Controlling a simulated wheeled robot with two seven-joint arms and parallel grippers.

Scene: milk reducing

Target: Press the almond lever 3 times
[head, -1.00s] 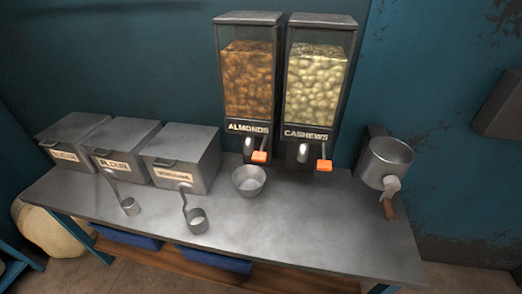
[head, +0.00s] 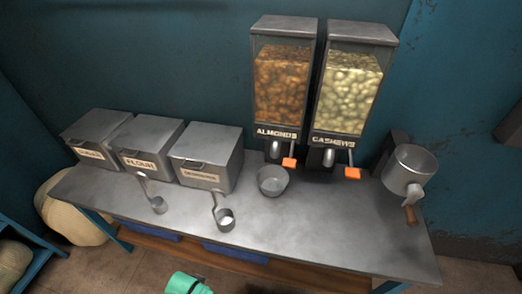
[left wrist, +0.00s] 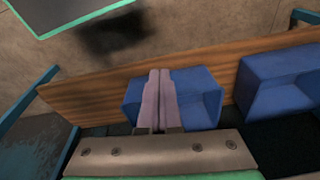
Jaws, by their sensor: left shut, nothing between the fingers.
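The almond dispenser (head: 281,92) stands at the back of the metal table, filled with brown nuts and marked ALMONDS. Its lever has an orange tip (head: 289,162) beside the spout. A metal bowl (head: 272,182) sits on the table below that spout. My left gripper (left wrist: 159,74) shows in the left wrist view, its two fingers together and empty, with the table's lower wooden shelf behind them. In the head view only a teal part of my arm shows at the bottom edge, well apart from the lever. My right gripper is not in view.
The cashew dispenser (head: 348,92), with its own orange lever tip (head: 352,173), stands close to the right. A grinder (head: 409,170) is at the right end. Three lidded metal bins, including flour (head: 147,142), and two scoops occupy the left. Blue crates (left wrist: 280,82) rest on the lower shelf.

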